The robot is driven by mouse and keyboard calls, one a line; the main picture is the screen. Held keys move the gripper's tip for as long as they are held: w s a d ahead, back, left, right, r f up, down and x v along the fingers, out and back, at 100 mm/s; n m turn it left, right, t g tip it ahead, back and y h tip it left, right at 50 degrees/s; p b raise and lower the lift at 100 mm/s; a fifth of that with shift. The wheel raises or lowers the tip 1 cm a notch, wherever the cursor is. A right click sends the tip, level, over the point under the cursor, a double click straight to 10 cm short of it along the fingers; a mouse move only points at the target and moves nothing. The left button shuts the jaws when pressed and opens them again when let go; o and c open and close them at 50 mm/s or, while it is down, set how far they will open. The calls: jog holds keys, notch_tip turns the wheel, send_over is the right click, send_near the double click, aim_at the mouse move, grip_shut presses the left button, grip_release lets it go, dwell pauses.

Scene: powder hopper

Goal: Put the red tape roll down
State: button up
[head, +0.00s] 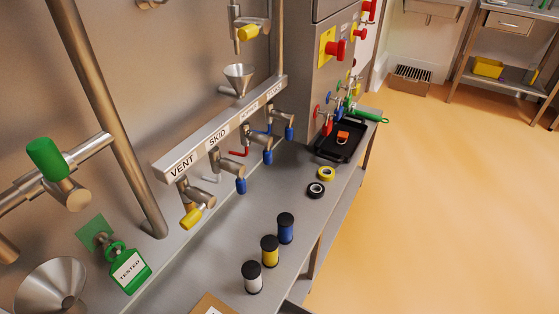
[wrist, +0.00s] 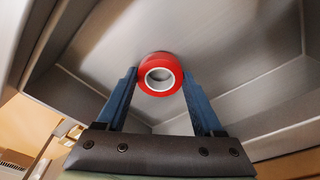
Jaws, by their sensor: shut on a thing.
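The red tape roll (wrist: 151,87), with a white core, shows in the wrist view between the fingertips of my gripper (wrist: 160,78). The two blue fingers are shut on its sides, and its open hole faces the camera. Grey sloping metal surfaces (wrist: 230,50) fill the view behind the roll; I cannot tell how far they are or whether the roll touches them. Neither my gripper nor the red roll shows in the head view. There, a yellow tape roll (head: 326,173) and a black tape roll (head: 316,190) lie side by side on the grey bench (head: 215,262).
White (head: 252,279), yellow (head: 269,250) and blue (head: 285,229) black-capped cylinders stand on the bench. A black tray (head: 331,155) holds a small orange thing. Labelled valves line the wall rail (head: 222,138). A green TESTED tag (head: 128,269) hangs lower left. Orange floor (head: 440,190) is clear.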

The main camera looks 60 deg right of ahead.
jog(key=shift+f, duration=0.15)
jog(key=o, duration=1.1)
jog(key=shift+c, duration=0.2)
notch_tip(320, 180, up, 12)
jog(key=s+a+p, duration=0.1)
jog(key=p, duration=0.4)
jog(key=shift+s, duration=0.2)
